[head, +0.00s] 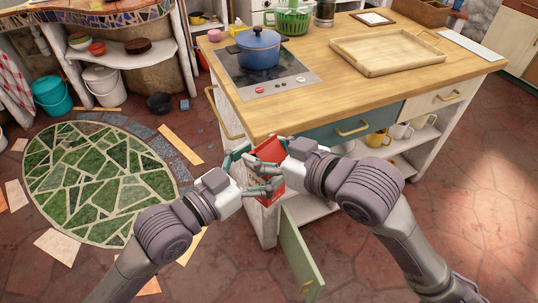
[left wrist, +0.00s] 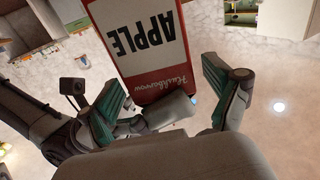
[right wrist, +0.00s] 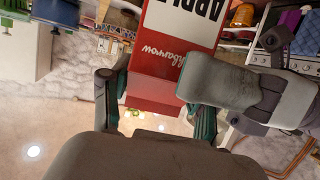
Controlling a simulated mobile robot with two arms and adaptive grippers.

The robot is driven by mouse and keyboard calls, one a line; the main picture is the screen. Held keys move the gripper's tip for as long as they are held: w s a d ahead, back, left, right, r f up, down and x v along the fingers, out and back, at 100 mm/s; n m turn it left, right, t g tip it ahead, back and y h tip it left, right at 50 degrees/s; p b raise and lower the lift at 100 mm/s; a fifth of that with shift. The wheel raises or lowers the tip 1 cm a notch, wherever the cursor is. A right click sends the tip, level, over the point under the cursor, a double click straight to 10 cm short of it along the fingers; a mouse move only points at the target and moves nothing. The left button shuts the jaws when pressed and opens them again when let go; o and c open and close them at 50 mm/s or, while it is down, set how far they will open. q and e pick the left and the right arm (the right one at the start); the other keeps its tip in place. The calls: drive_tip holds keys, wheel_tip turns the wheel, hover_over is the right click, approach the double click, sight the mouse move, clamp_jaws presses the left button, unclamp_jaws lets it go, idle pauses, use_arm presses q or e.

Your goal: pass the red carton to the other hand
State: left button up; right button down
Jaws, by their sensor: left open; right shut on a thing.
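The red carton (head: 268,150) is held in the air in front of the counter's near corner, between both hands. In the left wrist view the carton (left wrist: 150,40) shows a white panel reading "APPLE", upside down. My right gripper (right wrist: 160,100) is shut on the carton; its teal fingers lie at either side of the carton (right wrist: 172,60) in the right wrist view. My left gripper (left wrist: 168,88) is open, its fingers on either side of the carton's end, with a gap at the right finger. In the head view the hands partly hide the carton.
The wooden counter (head: 370,92) stands just beyond the hands, with a blue pot (head: 258,50) on its hob and a wooden tray (head: 388,55). A green cabinet door (head: 298,255) hangs open below the hands. Clear tiled floor lies at the right.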

use_arm(q)
drive_tip(key=shift+x, duration=1.2)
use_arm(e)
drive_tip(key=shift+r, duration=0.1)
use_arm(q)
drive_tip(key=shift+s, duration=0.1)
drive_tip(key=c, duration=1.5)
drive_tip(key=shift+r, duration=0.1)
drive_tip(key=shift+c, duration=0.7)
use_arm(e)
drive_tip(key=c, duration=0.7)
unclamp_jaws()
drive_tip(key=o, duration=0.5)
